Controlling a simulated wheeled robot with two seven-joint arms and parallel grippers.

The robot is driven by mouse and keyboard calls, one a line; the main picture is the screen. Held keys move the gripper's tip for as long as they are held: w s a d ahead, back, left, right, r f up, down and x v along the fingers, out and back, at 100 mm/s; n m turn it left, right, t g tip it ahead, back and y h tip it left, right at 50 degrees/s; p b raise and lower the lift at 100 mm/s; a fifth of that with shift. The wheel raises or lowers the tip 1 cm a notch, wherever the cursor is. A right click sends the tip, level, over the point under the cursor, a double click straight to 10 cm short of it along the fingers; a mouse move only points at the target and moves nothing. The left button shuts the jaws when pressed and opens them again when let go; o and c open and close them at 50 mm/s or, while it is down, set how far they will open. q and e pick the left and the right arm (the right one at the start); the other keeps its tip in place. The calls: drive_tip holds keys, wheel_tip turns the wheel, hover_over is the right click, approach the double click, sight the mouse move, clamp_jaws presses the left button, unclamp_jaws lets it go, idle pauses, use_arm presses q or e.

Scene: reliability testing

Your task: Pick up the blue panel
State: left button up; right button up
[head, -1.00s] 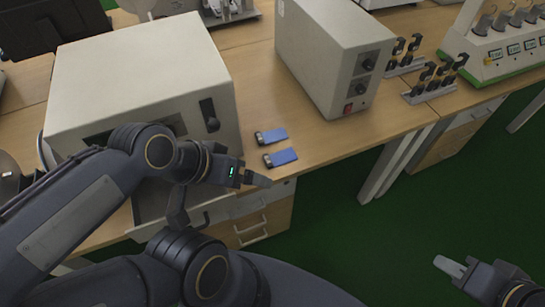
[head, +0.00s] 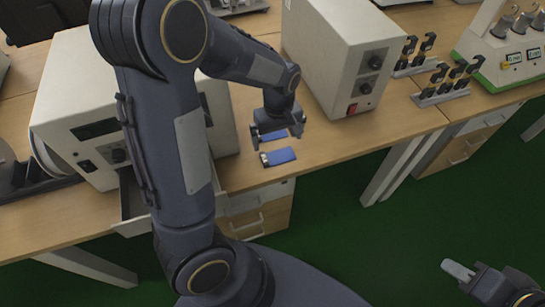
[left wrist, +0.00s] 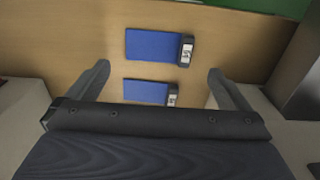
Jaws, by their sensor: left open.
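Two blue panels with a dark and silver end piece lie flat on the wooden table. The nearer panel (head: 280,156) is clear in the head view and is the upper one in the left wrist view (left wrist: 152,46). The farther panel (head: 271,131) is partly covered by my gripper in the head view; in the left wrist view it is the lower one (left wrist: 145,91). My left gripper (head: 276,141) is open and empty, pointing down above the panels, its fingers (left wrist: 158,75) on either side of the farther one. My right gripper (head: 459,270) is low at right, away from the table; its jaw gap is unclear.
A white instrument box (head: 75,100) stands left of the panels, partly behind my arm. Another beige box (head: 335,55) with knobs and a red switch stands at right. Racks of dark clips (head: 445,90) lie beyond it. The table's front edge is near the panels.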

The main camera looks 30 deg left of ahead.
sight(278, 158)
use_arm(q)
wheel_tip(278, 158, down, 7)
drive_tip(key=shift+d+f, duration=0.1)
drive_tip(key=shift+d, duration=0.05)
drive_tip(key=c, duration=0.7)
drive_tip(key=shift+r, duration=0.25)
drive_tip(key=shift+r, duration=0.25)
wheel_tip(278, 158, up, 2)
drive_tip(key=shift+r, duration=0.15)
drive_tip(key=s+r+p, duration=0.1)
drive_tip(key=s+r, duration=0.9)
drive_tip(key=s, duration=0.4)
drive_tip(key=shift+d+p, duration=0.2)
drive_tip(key=shift+p, duration=0.2)
drive_tip(key=shift+f, duration=0.1)
